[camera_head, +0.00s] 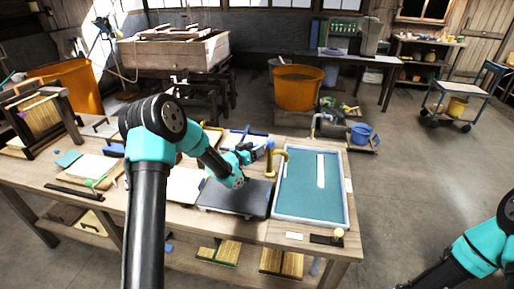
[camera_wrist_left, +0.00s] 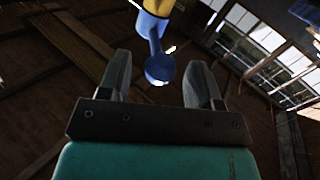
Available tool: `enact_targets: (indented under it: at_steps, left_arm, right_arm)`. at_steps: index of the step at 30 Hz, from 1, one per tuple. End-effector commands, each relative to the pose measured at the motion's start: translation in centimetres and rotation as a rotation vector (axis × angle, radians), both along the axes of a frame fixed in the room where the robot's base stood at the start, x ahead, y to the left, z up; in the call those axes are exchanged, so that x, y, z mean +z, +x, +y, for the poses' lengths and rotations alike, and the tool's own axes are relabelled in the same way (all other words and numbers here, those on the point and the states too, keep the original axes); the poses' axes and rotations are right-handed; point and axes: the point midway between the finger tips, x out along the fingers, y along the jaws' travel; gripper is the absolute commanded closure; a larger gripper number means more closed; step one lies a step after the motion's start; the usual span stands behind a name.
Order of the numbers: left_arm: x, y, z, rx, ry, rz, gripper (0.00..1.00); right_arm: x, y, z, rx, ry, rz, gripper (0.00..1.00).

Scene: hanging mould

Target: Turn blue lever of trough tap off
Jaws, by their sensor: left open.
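The trough tap (camera_head: 279,158) is a yellow-brass bent pipe at the left edge of the teal trough (camera_head: 300,219) on the workbench. Its blue lever (camera_head: 269,146) sticks out on the tap's left side. My left gripper (camera_head: 257,150) is close to the lever, just left of it. In the left wrist view the blue lever (camera_wrist_left: 159,66) with its round end lies between and just beyond the two fingertips of my left gripper (camera_wrist_left: 163,72). The jaws are open, with a gap on both sides of the lever. The right gripper is out of view; only part of my right arm shows at lower right.
A dark flat slab (camera_head: 236,199) lies on the bench under my left gripper. A white strip (camera_head: 320,171) lies in the trough.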

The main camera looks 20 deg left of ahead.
Motion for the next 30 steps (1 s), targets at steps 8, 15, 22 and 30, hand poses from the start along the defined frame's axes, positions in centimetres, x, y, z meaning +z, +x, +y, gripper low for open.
enact_targets:
  at_steps: [8,15,22,30]
  left_arm:
    - [-0.01,1.48,-0.64,0.0,0.0,0.0,0.42]
    - [0.0,1.46,-0.63,0.0,0.0,0.0,0.45]
    - [0.0,1.44,-0.62,0.0,0.0,0.0,0.67]
    - [0.0,1.43,-0.62,0.0,0.0,0.0,0.92]
  right_arm:
    - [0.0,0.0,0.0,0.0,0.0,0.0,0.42]
    - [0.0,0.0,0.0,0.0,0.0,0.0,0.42]
    - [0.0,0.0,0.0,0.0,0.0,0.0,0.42]
    - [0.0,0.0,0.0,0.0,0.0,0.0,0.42]
